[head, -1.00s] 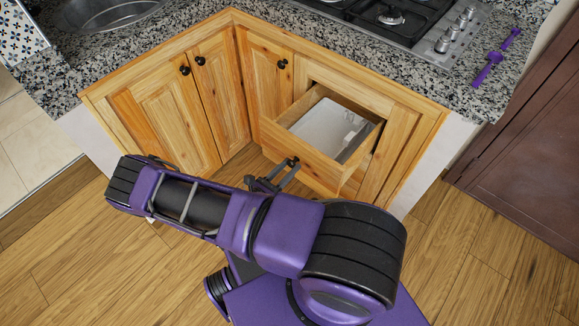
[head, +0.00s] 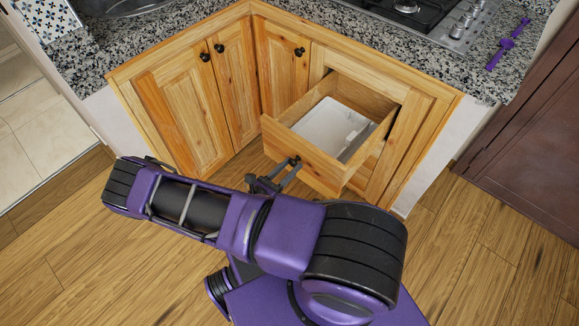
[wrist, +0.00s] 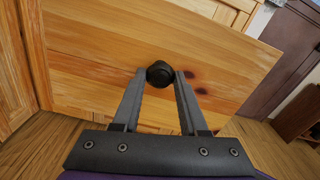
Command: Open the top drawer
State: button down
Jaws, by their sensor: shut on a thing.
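The top drawer (head: 318,158) is a wooden drawer under the hob, pulled well out of its cabinet, with a pale grey tray-like thing inside. Its front panel also fills much of the wrist view (wrist: 110,58). A round black knob (wrist: 159,74) sits on the drawer front. My gripper (head: 292,165) is at the drawer front in the head view. In the wrist view my gripper (wrist: 160,82) has its two fingertips on either side of the knob, shut on it. The knob is mostly hidden by the fingers in the head view.
Closed cabinet doors (head: 180,105) with black knobs stand left of the drawer. A granite counter (head: 190,30) with a gas hob (head: 410,15) lies above. A dark brown door (head: 530,130) is at the right. Wooden floor (head: 480,250) is clear at the right.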

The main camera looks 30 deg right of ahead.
dwell(0.3)
jog(key=shift+c, duration=2.2)
grip_release()
jog(key=v, duration=1.7)
jog(key=shift+s+a, duration=0.2)
jog(key=shift+a, duration=0.05)
